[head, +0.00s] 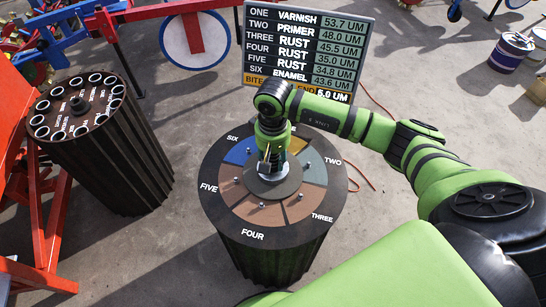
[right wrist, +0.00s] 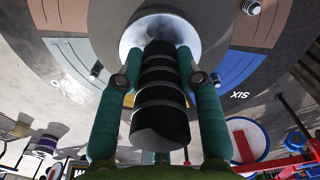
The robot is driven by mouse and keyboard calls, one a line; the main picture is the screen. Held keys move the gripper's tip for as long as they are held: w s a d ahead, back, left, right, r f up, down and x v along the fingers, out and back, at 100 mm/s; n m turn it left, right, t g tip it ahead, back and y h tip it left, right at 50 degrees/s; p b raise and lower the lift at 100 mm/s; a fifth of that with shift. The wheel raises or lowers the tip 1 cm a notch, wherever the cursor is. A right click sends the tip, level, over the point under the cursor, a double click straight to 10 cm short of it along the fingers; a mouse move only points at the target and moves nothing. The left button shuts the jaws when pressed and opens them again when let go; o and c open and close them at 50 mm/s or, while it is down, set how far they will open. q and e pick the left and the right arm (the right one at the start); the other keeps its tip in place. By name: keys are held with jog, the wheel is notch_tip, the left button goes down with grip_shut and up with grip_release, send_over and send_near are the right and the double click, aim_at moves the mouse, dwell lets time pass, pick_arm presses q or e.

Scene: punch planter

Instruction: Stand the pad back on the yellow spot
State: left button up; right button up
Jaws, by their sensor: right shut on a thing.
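My right gripper (head: 268,160) points down over the middle of the round dark table. In the right wrist view its two teal fingers (right wrist: 160,75) are shut on the pad's black ribbed grip (right wrist: 160,95), one on each side. Beyond the grip is a pale round part (right wrist: 150,32), at the grey centre disc (right wrist: 190,20). I cannot tell whether the pad touches the disc. A yellow-orange patch (head: 298,144) shows just right of my gripper, partly hidden by it. My left gripper is not in view.
Coloured wedges with small metal studs ring the disc (head: 265,214), labelled around the rim. A dark ribbed drum (head: 148,165) with a ring of round holders stands at left. A readings board (head: 307,45) stands behind. Red and blue machinery is at upper left.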

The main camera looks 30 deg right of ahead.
jog(key=shift+f, duration=0.15)
jog(key=o, duration=1.1)
jog(key=shift+o, duration=0.2)
jog(key=shift+r, duration=0.3)
notch_tip(320, 180, up, 12)
jog(key=shift+f+b, duration=0.1)
jog(key=shift+b, duration=0.5)
